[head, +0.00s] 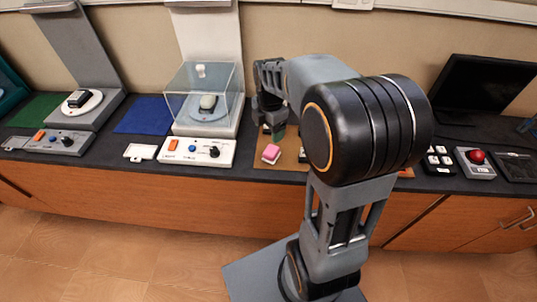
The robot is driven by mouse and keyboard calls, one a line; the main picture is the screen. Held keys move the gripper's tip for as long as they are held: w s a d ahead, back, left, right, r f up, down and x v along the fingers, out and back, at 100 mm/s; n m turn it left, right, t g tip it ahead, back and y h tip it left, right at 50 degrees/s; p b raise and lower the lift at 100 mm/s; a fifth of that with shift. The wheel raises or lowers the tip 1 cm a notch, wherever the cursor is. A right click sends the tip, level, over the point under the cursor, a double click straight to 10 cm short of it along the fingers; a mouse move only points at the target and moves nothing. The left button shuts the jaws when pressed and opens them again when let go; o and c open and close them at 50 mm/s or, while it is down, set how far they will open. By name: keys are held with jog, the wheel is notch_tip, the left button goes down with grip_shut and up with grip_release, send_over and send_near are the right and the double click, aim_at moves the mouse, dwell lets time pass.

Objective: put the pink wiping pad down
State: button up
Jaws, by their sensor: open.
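The pink wiping pad (271,153) lies on a brown board (263,164) on the dark counter, near the counter's front edge. My gripper (268,118) is behind and above the pad, apart from it in the picture. It is open, and I see nothing held in it. Its fingers are small and dark here, and my arm hides the right part of the board.
A clear case (203,92) over a grey-white stand with a control box (197,151) is to the left. A red button box (475,160) and a monitor (480,85) are at right. A blue mat (144,115) is bare.

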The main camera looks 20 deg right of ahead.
jog(key=s+a+m+t, duration=0.1)
jog(key=s+a+m, duration=0.2)
jog(key=s+m, duration=0.3)
jog(key=s+a+r+m+t, duration=0.1)
jog(key=s+a+m, duration=0.2)
jog(key=s+m, duration=0.4)
jog(key=shift+a+r+m+t, duration=0.25)
jog(key=shift+m+t, duration=0.15)
jog(key=shift+m, duration=3.4)
jog(key=shift+s, duration=0.1)
jog(key=shift+r+p, duration=1.25)
jog(key=shift+r, duration=0.25)
